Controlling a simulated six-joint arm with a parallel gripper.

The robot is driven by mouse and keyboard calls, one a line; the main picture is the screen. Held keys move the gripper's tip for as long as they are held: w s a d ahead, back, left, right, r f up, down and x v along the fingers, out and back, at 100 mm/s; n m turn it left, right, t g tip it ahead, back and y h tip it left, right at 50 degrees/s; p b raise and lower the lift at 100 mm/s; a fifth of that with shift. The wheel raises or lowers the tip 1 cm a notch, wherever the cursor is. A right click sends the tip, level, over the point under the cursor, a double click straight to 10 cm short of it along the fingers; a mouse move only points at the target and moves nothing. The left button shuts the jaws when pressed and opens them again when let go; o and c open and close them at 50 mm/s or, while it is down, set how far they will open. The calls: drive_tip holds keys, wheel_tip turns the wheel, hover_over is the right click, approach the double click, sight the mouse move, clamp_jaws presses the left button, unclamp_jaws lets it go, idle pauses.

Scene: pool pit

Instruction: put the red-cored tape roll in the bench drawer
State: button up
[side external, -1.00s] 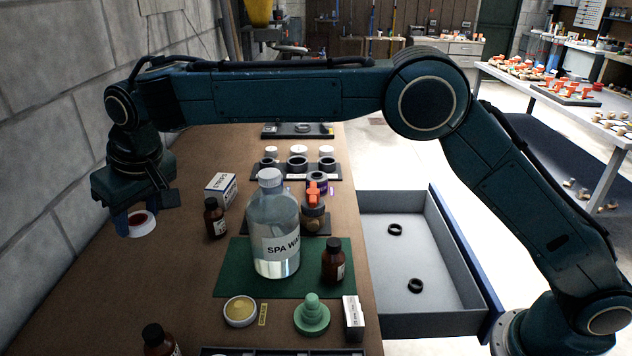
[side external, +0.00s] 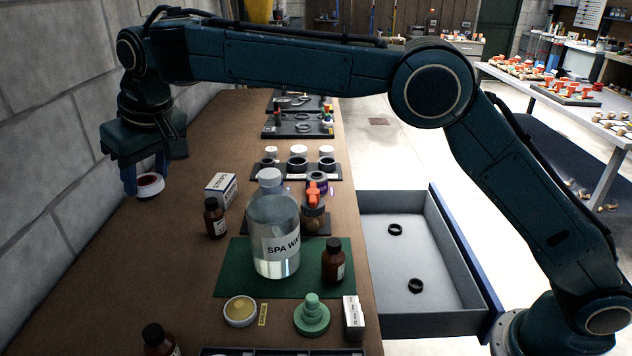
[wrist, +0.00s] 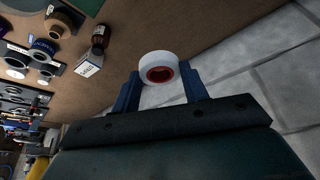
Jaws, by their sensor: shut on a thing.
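The red-cored tape roll (side external: 150,187), white with a red core, is at the left side of the bench near the block wall. My gripper (side external: 145,181) points down and is shut on it. In the wrist view the tape roll (wrist: 151,58) sits between the two blue fingers of my gripper (wrist: 160,82), its red core facing the camera. Whether it is clear of the bench top is hard to tell. The bench drawer (side external: 440,323) is pulled open at the right of the bench, with two small black rings on its floor.
Between the tape and the drawer stand a large spa water bottle (side external: 274,240), brown bottles (side external: 215,218), a white box (side external: 221,189) and an orange-topped jar (side external: 314,212). A green stepped knob (side external: 311,315) is near the front. Much of the drawer floor is free.

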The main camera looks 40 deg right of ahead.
drive_tip(key=w+d+r+m+h, duration=0.1)
drive_tip(key=w+d+m, duration=0.15)
drive_tip(key=d, duration=1.35)
drive_tip(key=m+h, duration=0.3)
drive_tip(key=m, duration=0.5)
hover_over(398, 251)
drive_tip(key=a, duration=0.1)
drive_tip(key=f, duration=0.1)
drive_tip(key=shift+g, duration=0.3)
drive_tip(key=shift+s+f, duration=0.2)
drive_tip(key=shift+f, duration=5.9)
drive_tip(key=shift+s+f, duration=0.15)
drive_tip(key=shift+f, duration=6)
drive_tip(key=shift+s+f, duration=0.2)
drive_tip(key=shift+f, duration=5.9)
drive_tip(key=shift+f, duration=0.1)
drive_tip(key=shift+f, duration=1.8)
drive_tip(key=shift+f, duration=0.15)
